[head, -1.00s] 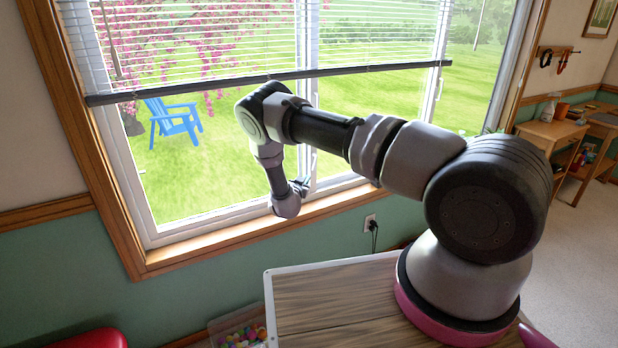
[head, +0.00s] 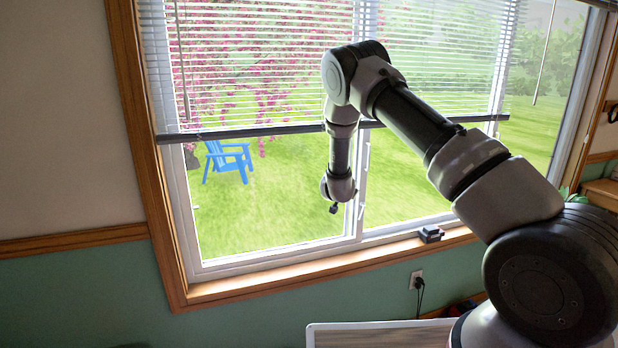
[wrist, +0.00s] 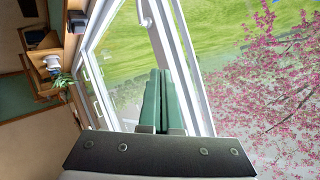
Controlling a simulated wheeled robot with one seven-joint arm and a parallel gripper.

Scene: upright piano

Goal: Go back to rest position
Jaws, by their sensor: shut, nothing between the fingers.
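My gripper shows in the wrist view (wrist: 160,78) as two green fingers lying together, shut with nothing between them. It is in front of the window glass, with the window frame (wrist: 185,45) close behind it in the picture. In the head view my arm is raised and bent, and its end hangs down in front of the window (head: 290,220), above the sill. The dark tip shows there, but the fingers are too small to make out. No piano is in view.
A small dark object (head: 430,234) lies on the wooden sill (head: 350,262), right of my arm's end. A raised blind (head: 240,70) hangs over the upper window. A cord is plugged into an outlet (head: 416,280). A pale-edged table top (head: 380,334) stands low in front.

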